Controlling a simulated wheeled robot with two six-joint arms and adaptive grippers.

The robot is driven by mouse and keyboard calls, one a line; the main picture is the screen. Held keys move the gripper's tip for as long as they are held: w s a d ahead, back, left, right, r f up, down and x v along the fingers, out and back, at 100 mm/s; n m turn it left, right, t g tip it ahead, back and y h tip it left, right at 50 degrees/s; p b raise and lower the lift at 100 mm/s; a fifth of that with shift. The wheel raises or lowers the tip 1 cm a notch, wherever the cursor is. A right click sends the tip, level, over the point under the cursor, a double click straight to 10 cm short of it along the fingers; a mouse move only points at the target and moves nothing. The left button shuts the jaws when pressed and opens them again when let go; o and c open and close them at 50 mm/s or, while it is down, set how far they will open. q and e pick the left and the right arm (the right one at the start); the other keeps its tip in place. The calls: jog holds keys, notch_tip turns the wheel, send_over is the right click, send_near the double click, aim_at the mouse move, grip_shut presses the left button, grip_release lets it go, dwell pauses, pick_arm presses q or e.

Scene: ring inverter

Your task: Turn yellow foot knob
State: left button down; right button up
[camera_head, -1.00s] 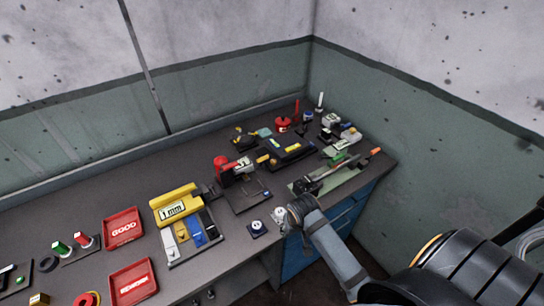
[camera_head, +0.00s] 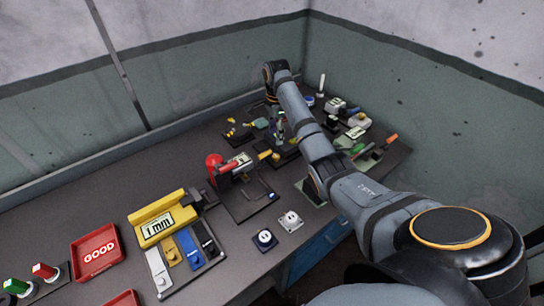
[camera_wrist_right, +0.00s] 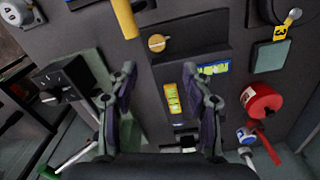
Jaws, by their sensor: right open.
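A yellow round knob (camera_wrist_right: 157,43) sits on a black block in the right wrist view. The black device (camera_wrist_right: 212,36) carries two yellow-green level vials, one (camera_wrist_right: 172,97) lying between my fingers in the picture. In the head view the device (camera_head: 291,158) is partly hidden by my right arm. My right gripper (camera_wrist_right: 160,76) is open, its two fingers apart over the device, with the knob beyond the fingertips in the picture. It also shows in the head view (camera_head: 279,128), pointing down. My left gripper is not in view.
A yellow bar (camera_wrist_right: 123,18) lies beside the knob. A red canister (camera_wrist_right: 262,100) is right of the fingers, and a black box with a dial (camera_wrist_right: 62,84) is left. In the head view, a red-topped press (camera_head: 216,166) and a yellow 1 mm gauge (camera_head: 161,218) stand nearer on the bench.

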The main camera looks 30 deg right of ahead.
aim_at(276, 155)
jog(key=shift+s+a+f+p, duration=0.1)
jog(key=shift+s+f+p, duration=0.15)
jog(key=shift+f, duration=0.35)
jog(key=shift+s+f+p, duration=0.2)
jog(key=shift+s+f, duration=0.05)
jog(key=shift+f, duration=0.35)
jog(key=f, duration=0.4)
jog(key=shift+w, duration=0.35)
notch_tip(276, 155, down, 3)
jog(key=shift+s+f+p, duration=0.1)
jog(key=shift+s+p, duration=0.05)
jog(key=shift+p, duration=0.2)
jog(key=shift+f, duration=0.3)
jog(key=shift+c, duration=0.3)
grip_shut()
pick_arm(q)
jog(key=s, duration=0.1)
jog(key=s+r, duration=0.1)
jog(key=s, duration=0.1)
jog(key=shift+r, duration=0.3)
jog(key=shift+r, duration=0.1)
